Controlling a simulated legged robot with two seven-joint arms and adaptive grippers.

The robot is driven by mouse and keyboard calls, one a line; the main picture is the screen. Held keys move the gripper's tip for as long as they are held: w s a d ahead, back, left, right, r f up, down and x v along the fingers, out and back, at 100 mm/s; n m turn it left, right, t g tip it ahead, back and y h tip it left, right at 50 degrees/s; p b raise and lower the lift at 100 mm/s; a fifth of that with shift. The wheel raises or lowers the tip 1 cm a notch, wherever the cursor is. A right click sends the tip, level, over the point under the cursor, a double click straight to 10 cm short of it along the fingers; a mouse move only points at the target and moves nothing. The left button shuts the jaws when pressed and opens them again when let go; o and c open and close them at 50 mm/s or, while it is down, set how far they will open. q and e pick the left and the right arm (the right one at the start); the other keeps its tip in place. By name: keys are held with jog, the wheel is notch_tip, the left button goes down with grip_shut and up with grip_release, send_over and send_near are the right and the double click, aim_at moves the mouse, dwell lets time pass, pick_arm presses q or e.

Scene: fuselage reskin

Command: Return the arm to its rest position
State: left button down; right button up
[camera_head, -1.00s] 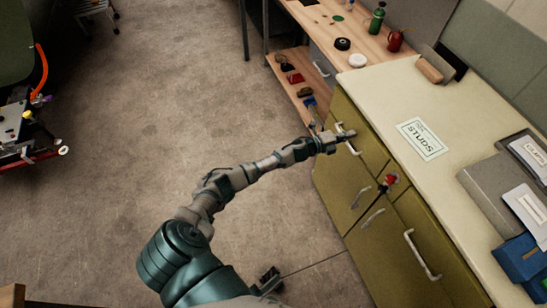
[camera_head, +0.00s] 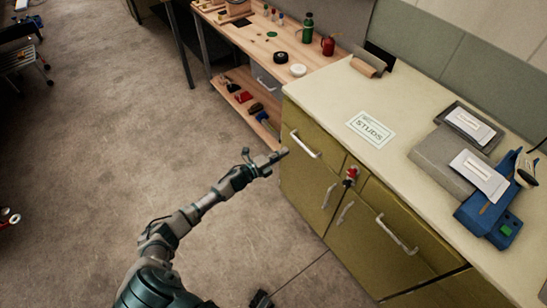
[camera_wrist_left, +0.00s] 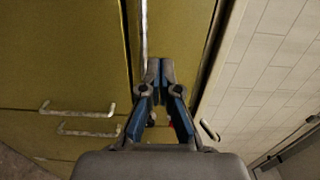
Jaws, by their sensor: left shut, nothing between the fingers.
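My left arm reaches up from the bottom of the head view. Its gripper (camera_head: 280,154) is shut and empty, just left of the olive cabinet's top drawer handle (camera_head: 305,146) in the picture. A small gap shows between the fingertips and that handle. In the left wrist view, the blue-and-grey fingers (camera_wrist_left: 153,68) are together, with olive cabinet fronts (camera_wrist_left: 60,40) beyond them. The cabinet drawers and doors look closed.
The cabinet's pale top (camera_head: 330,100) holds a STUDS label (camera_head: 370,128), grey trays and a blue tool (camera_head: 497,212). A wooden workbench (camera_head: 245,40) with a lower shelf stands behind. Open concrete floor (camera_head: 100,130) lies left of the arm.

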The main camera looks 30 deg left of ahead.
pick_arm(q)
jog(key=v, duration=0.3)
jog(key=shift+s+d+r, duration=0.15)
jog(key=shift+d+r, duration=0.05)
pick_arm(e)
jog(key=shift+s+d+g, duration=0.2)
jog(key=shift+s+g, duration=0.05)
jog(key=shift+s, duration=0.25)
jog(key=shift+s+d+g, duration=0.2)
jog(key=shift+s+g, duration=0.05)
jog(key=shift+s, duration=0.2)
pick_arm(q)
jog(key=shift+f, duration=0.1)
pick_arm(e)
jog(key=shift+f, duration=0.1)
